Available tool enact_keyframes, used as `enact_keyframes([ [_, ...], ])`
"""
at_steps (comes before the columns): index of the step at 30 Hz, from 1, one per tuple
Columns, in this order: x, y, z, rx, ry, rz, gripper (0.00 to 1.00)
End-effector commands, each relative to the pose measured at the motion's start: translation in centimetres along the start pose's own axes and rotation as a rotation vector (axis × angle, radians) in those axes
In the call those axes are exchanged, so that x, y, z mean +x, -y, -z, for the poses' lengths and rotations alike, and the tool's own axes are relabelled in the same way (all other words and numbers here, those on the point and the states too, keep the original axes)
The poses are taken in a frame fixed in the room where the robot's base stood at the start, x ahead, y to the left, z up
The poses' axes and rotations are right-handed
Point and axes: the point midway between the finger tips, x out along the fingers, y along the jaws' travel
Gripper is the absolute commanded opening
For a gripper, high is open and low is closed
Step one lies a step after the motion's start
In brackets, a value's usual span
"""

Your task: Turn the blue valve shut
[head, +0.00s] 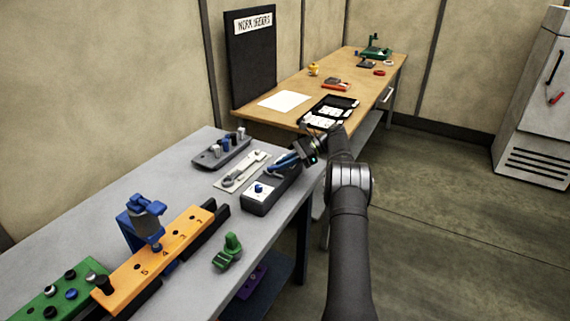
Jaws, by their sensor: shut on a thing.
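A dark grey box (262,206) stands near the right edge of the grey bench. A small blue knob (259,188) sits on the white panel on its near top face; it may be the valve, and I cannot read its turn. My gripper (297,153) is over the far end of this box, apart from the knob. It is shut on a long blue piece (281,161) that lies low over the box top. I cannot tell whether this piece is a handle fixed to the box or a loose tool. My jaws hide part of it.
A light tray with a wrench (243,172) and a grey rack (221,153) lie left of the box. An orange numbered bar (157,255), a blue tool (142,218) and a green clamp (231,251) are nearer. A wooden bench (287,83) stands behind.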

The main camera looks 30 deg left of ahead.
Motion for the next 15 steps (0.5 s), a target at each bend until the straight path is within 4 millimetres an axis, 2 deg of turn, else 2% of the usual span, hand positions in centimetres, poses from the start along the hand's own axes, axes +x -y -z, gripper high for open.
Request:
enact_keyframes([
  [7,0.19,-0.03,-0.02,0.0,0.002,-0.004,0.0],
  [8,0.19,-0.02,-0.03,0.0,0.002,-0.004,0.17],
  [10,0.17,-0.02,-0.02,0.0,0.002,-0.003,0.3],
  [11,0.16,-0.02,-0.02,0.0,0.002,-0.003,0.35],
  [15,0.11,-0.01,-0.02,0.0,0.002,-0.002,0.35],
])
